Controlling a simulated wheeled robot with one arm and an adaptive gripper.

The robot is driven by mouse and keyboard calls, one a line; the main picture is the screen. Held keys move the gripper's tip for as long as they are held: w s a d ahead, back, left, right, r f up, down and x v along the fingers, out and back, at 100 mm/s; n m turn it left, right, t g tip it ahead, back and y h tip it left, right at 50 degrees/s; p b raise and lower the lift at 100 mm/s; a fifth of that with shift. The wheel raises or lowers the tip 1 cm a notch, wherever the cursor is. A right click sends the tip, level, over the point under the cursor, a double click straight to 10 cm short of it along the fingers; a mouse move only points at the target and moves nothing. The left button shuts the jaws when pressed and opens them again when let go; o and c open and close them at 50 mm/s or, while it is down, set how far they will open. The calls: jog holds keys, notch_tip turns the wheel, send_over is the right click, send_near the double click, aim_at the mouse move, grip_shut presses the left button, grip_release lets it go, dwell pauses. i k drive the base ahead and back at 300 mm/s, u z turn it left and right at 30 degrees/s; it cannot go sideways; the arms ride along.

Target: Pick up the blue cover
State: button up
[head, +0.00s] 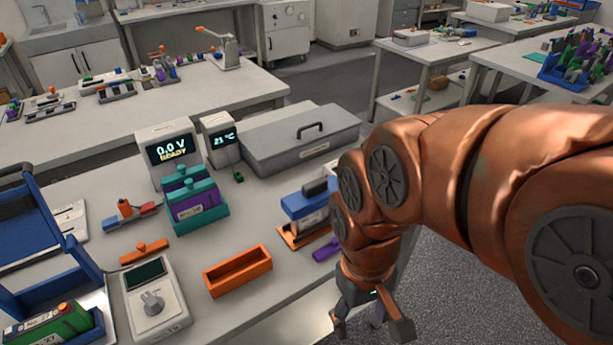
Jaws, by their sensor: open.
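Two blue things could be the blue cover, and I cannot tell for certain which it is. A blue frame with panels and a dark handle (38,238) stands at the left edge, partly cut off. A blue block with a dark top and a pale label (303,207) sits on an orange base right of the table's middle, close to my arm. My gripper (372,325) is open and empty, pointing down beyond the table's right edge over the grey floor. It is apart from both blue things.
A green-topped battery (62,326), a meter with a knob (152,300), an empty orange tray (237,271), a teal holder with purple batteries (196,208), two displays and a grey lidded box (300,140) occupy the table. A purple piece (326,250) lies near its right edge.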

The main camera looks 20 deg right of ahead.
aim_at(314, 194)
jog(key=z, duration=1.2)
jog(key=k, duration=1.4)
jog(key=u, duration=1.15)
jog(key=i, duration=0.5)
jog(key=u, duration=0.05)
